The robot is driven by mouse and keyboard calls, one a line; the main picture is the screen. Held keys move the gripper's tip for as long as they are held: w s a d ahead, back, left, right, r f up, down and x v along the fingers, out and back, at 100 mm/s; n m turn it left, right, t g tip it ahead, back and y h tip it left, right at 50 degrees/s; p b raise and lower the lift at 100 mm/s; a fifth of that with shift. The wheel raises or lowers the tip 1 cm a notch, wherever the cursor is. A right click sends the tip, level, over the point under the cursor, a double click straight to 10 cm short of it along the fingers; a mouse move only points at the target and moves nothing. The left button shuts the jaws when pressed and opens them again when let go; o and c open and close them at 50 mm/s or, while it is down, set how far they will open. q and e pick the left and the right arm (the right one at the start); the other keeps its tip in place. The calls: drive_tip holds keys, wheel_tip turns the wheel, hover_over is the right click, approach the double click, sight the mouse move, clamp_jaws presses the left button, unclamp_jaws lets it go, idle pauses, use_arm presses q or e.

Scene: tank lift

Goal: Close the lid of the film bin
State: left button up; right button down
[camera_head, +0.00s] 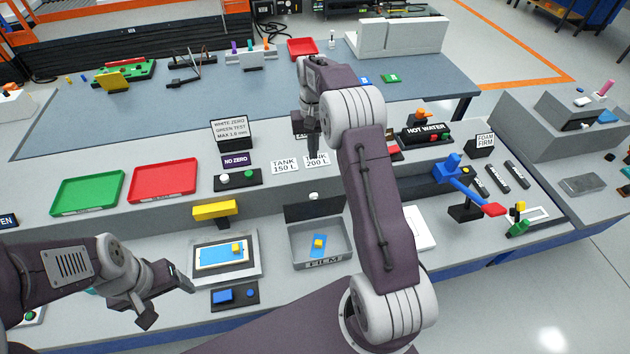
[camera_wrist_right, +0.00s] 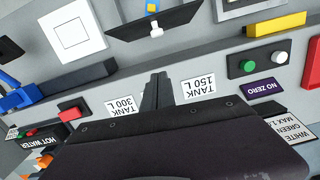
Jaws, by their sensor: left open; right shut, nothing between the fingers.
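The film bin (camera_head: 292,252) is a grey open-topped box marked FILM in the middle of the bench. Its dark lid (camera_head: 315,209) stands raised at the back edge, with a small white knob. A blue piece with a yellow block (camera_head: 318,243) lies inside. In the right wrist view the dark lid (camera_wrist_right: 180,22) shows at the top, partly cut off. My right gripper (camera_head: 313,154) is shut and empty, pointing down behind the lid near the tank labels; its fingers (camera_wrist_right: 157,88) are apart from the lid. My left gripper (camera_head: 168,306) is open and empty at the front left.
Left of the bin is a tray (camera_head: 252,266) with a blue sheet and a yellow block, below a yellow-topped stand (camera_head: 214,210). A button box (camera_head: 238,180) and tank labels (camera_head: 284,167) are behind. A white plate (camera_head: 418,228) and blue lever (camera_head: 463,176) are right.

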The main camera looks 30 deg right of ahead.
sight(314, 206)
drive_tip(key=s+a+f+p, duration=0.1)
drive_tip(key=s+f+p, duration=0.2)
drive_tip(key=f, duration=0.7)
drive_tip(key=shift+s+a+f+p, duration=0.15)
drive_tip(key=shift+s+a+p, duration=0.15)
drive_tip(key=shift+s, duration=0.4)
drive_tip(key=shift+w, duration=0.1)
